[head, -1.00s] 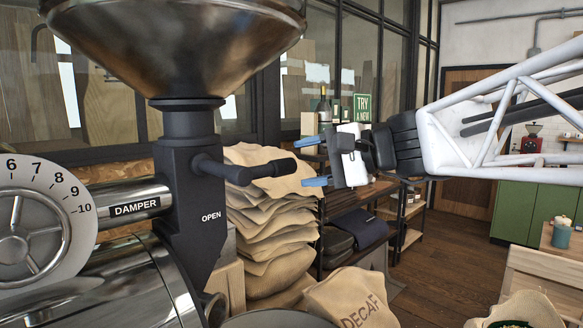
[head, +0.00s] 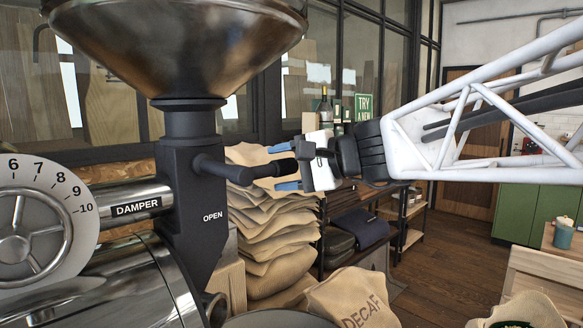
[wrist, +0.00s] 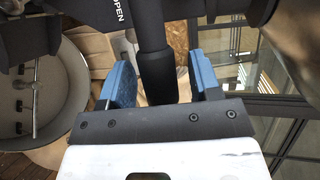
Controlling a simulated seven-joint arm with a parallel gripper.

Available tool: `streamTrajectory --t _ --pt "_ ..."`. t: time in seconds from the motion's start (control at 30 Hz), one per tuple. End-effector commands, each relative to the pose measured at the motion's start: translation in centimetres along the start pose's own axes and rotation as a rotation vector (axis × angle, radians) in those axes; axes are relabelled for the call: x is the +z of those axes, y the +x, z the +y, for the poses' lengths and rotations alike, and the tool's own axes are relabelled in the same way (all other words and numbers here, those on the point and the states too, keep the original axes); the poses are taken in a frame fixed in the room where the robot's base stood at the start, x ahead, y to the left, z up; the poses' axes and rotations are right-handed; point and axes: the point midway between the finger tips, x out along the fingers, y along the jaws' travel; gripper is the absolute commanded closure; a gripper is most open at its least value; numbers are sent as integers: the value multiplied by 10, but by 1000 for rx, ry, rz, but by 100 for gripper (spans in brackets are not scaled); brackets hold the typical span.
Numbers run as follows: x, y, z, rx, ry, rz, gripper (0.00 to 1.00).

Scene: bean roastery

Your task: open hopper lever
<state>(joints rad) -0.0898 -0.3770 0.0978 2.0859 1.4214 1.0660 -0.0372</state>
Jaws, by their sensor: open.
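The black hopper lever (head: 240,170) sticks out to the right from the dark housing under the metal hopper (head: 175,40). An OPEN label sits on the housing (head: 188,195) below the lever. My gripper (head: 280,168) is at the lever's free end, its blue-tipped fingers open. In the wrist view the lever's thick grip (wrist: 157,75) lies between the two blue fingers of my gripper (wrist: 157,88), with a gap visible on each side.
The damper dial (head: 35,225) and steel roaster drum (head: 100,285) stand at the left. Stacked burlap sacks (head: 270,235) are behind the lever, and a DECAF sack (head: 350,297) lies lower right. A round pan (wrist: 40,90) shows at left in the wrist view.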

Motion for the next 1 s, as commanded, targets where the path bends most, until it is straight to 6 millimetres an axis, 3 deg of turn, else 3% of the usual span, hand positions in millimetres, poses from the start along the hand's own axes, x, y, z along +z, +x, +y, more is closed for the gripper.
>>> streamTrajectory --t 0.1,0.5,1.0 --pt "0 0 0 0 0 0 43" --pt "0 0 0 0 0 0 100" --pt "0 2 7 -27 66 -20 100"
